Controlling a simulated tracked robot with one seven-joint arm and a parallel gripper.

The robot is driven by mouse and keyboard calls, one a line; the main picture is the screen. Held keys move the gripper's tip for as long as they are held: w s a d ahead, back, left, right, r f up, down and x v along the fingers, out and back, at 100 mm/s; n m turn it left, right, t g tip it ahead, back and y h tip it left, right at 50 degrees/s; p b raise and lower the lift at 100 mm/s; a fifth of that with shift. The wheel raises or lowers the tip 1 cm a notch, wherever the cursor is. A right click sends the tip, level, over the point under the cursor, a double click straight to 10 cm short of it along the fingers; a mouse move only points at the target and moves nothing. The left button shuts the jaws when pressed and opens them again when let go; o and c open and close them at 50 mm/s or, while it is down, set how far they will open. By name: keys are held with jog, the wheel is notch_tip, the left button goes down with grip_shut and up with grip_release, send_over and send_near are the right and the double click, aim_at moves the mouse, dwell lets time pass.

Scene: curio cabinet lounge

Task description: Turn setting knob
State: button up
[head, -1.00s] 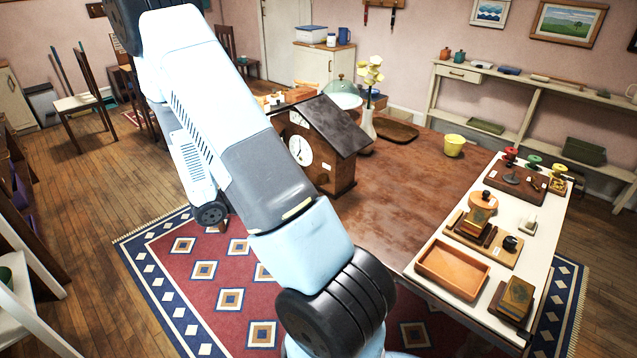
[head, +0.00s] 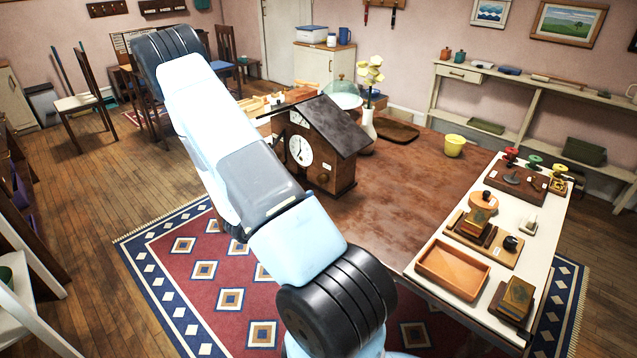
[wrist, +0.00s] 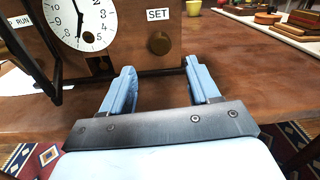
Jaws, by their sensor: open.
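My gripper (wrist: 160,80) is open and empty. Its two light-blue fingers point toward the clock front, with the knob beyond and between them, apart from both. The head view does not show the gripper; it is hidden behind the clock or my arm.
A RUN label (wrist: 20,27) and a dark bar are at the left of the clock front. A vase with flowers (head: 368,120) and a dark tray (head: 396,131) stand behind the clock.

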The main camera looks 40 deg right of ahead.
aim_at(319, 181)
jog(key=d, duration=0.7)
jog(key=shift+w+d, duration=0.15)
jog(key=shift+d, duration=0.05)
jog(key=shift+c, duration=0.2)
